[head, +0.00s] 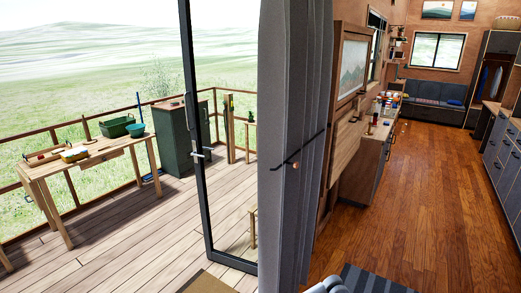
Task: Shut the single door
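The single door (203,205) is a tall glass panel in a thin black frame, left of centre in the head view. It stands open over the wooden deck, with the deck showing clear to its left and through its glass. A metal handle (197,154) sits at mid-height on its free left edge. The door's right side is hidden behind a grey curtain (288,130).
Left on the deck stand a wooden workbench (75,165) and a green cabinet (184,138). A wooden railing (112,115) edges the deck. Right of the curtain, the wooden floor (410,210) is open between a counter (365,160) and dark cabinets (504,165).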

